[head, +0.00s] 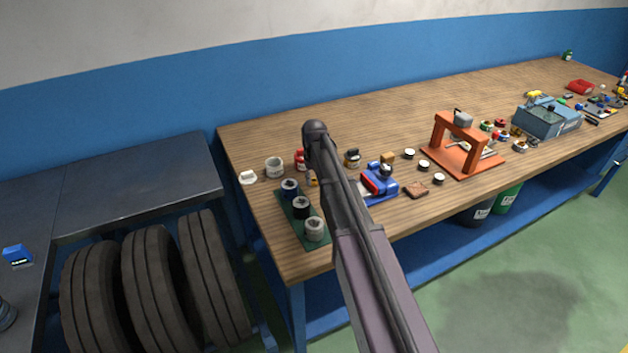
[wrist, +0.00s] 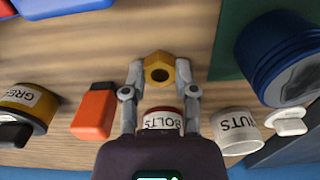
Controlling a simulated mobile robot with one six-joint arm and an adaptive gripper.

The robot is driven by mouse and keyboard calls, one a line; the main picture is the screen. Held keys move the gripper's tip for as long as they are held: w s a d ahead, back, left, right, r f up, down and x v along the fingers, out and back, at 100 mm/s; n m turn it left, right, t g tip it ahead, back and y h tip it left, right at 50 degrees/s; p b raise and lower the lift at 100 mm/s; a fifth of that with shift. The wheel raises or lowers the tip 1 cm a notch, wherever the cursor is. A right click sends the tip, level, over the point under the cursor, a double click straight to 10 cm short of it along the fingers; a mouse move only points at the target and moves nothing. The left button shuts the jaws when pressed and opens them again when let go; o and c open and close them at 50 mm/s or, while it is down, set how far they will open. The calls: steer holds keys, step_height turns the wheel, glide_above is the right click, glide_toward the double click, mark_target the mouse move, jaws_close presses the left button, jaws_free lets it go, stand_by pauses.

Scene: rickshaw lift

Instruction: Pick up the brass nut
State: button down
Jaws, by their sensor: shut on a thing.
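The brass nut (wrist: 159,69) is a hexagonal, gold-coloured ring with a dark hole. In the wrist view it sits between the two fingertips of my gripper (wrist: 160,72), which is shut on it. The wooden bench top (wrist: 110,65) shows behind it, and I cannot tell whether the nut touches it. In the head view my arm hides most of the gripper; a small gold patch of the nut (head: 314,183) shows beside the arm, near the green mat (head: 290,211).
Jars stand on the mat; a blue vise (head: 380,184) is right of my arm.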

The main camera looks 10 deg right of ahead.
mark_target(314, 181)
step_height(314, 181, up, 10)
steer(key=p, duration=0.9)
steer(key=shift+p, duration=0.35)
steer(key=shift+s+f, duration=0.1)
stand_by(0.4)
